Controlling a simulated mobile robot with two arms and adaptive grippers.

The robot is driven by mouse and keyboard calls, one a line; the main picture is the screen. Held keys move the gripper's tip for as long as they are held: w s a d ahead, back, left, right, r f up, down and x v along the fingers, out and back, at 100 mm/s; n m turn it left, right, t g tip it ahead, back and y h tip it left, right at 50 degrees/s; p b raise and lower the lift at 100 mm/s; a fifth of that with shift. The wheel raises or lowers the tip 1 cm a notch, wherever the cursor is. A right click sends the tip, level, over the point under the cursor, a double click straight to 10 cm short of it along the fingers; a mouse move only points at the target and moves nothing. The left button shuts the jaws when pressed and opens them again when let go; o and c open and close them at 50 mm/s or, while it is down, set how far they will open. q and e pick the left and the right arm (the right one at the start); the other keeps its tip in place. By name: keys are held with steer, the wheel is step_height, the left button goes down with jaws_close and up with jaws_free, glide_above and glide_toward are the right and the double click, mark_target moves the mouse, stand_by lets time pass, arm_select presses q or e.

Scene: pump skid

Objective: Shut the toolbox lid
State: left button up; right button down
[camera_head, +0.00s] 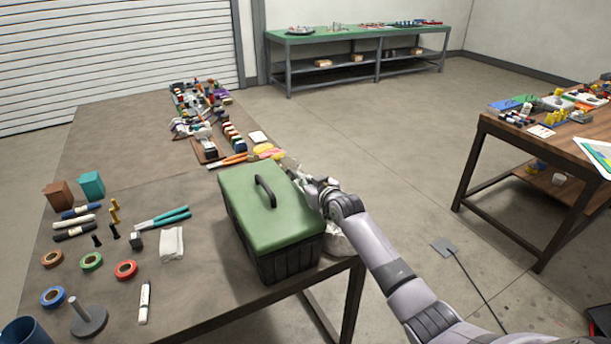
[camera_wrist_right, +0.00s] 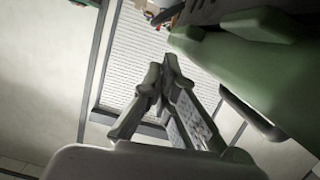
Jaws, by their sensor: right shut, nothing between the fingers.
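The toolbox (camera_head: 290,262) is a black box with a green lid (camera_head: 245,205) and a dark handle (camera_head: 265,191) on top. It stands near the table's right edge in the head view. The lid lies down over the box, and I see no clear gap along the visible front. My right gripper (camera_head: 290,163) is beside the lid's far right corner, its fingers shut and empty. In the right wrist view the fingertips (camera_wrist_right: 164,72) are together, left of the green lid (camera_wrist_right: 245,75). Whether they touch the lid is unclear. My left gripper is out of view.
Pliers (camera_head: 162,218), tape rolls (camera_head: 126,270), markers and a white cloth (camera_head: 172,243) lie left of the toolbox. Several small parts and tools (camera_head: 205,125) fill the table's far end. A wooden table (camera_head: 545,146) stands at right and a green-topped bench (camera_head: 350,35) at the back.

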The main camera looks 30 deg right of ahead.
steer(key=shift+d+f+b, duration=0.15)
steer(key=shift+f+b, duration=0.25)
steer(key=shift+f, duration=0.55)
steer(key=shift+f, duration=0.1)
step_height(320, 180, up, 5)
steer(key=p, duration=0.4)
steer(key=b+v, duration=0.2)
steer(key=v, duration=0.8)
steer(key=shift+f, duration=0.3)
